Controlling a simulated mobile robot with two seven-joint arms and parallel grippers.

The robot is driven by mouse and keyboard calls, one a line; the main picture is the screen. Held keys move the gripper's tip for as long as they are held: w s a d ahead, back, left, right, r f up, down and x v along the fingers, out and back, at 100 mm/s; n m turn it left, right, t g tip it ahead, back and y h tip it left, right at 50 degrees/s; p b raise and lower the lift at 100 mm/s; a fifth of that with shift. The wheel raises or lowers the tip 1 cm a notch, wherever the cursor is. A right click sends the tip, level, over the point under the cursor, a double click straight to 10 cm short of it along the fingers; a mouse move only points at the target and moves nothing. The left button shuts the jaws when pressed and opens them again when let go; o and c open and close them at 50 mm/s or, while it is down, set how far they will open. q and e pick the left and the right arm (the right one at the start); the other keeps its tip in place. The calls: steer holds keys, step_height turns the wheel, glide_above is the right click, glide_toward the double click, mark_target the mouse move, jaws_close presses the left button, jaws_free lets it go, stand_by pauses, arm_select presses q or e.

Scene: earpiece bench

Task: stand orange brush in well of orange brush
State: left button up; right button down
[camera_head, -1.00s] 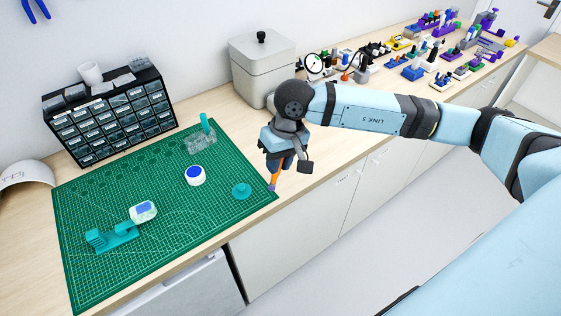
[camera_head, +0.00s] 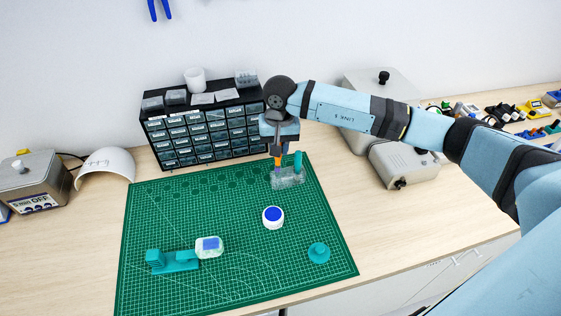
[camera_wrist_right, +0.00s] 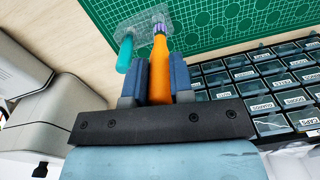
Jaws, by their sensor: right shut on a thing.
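My right gripper (camera_head: 278,147) is shut on the orange brush (camera_head: 277,161). The brush's orange handle (camera_wrist_right: 160,70) sits between the blue fingers in the right wrist view, with its purple tip pointing away. A clear holder block (camera_head: 288,181) lies near the mat's back right edge, and it also shows in the right wrist view (camera_wrist_right: 140,24). A teal brush (camera_head: 298,160) stands in its right side. The orange brush's tip is over or at the holder's left part. I cannot tell whether it is in a well or above it. My left gripper is not in view.
The green mat (camera_head: 160,215) bears a white jar with a blue top (camera_head: 273,217), a teal round piece (camera_head: 319,252), a teal stand (camera_head: 172,262) and a pale blue-topped piece (camera_head: 209,247). A drawer cabinet (camera_head: 205,132) stands behind. Grey boxes (camera_head: 400,165) stand at right.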

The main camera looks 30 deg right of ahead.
mark_target(279, 163)
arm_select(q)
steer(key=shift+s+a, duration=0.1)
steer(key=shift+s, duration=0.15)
arm_select(e)
steer(key=shift+w+d+r+m, duration=0.1)
steer(key=shift+w+d+m, duration=0.25)
steer(key=shift+w, duration=0.2)
steer(key=shift+w+d+m, duration=0.3)
steer(key=shift+w+m, duration=0.05)
steer(key=shift+w, duration=0.15)
step_height(279, 163, down, 7)
steer(key=b, duration=0.7)
arm_select(q)
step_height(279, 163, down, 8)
steer(key=b, duration=0.1)
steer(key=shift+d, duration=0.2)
arm_select(e)
steer(key=shift+f, duration=0.7)
arm_select(q)
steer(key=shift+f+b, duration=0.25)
steer(key=shift+b, duration=0.2)
arm_select(e)
steer(key=shift+f, duration=0.3)
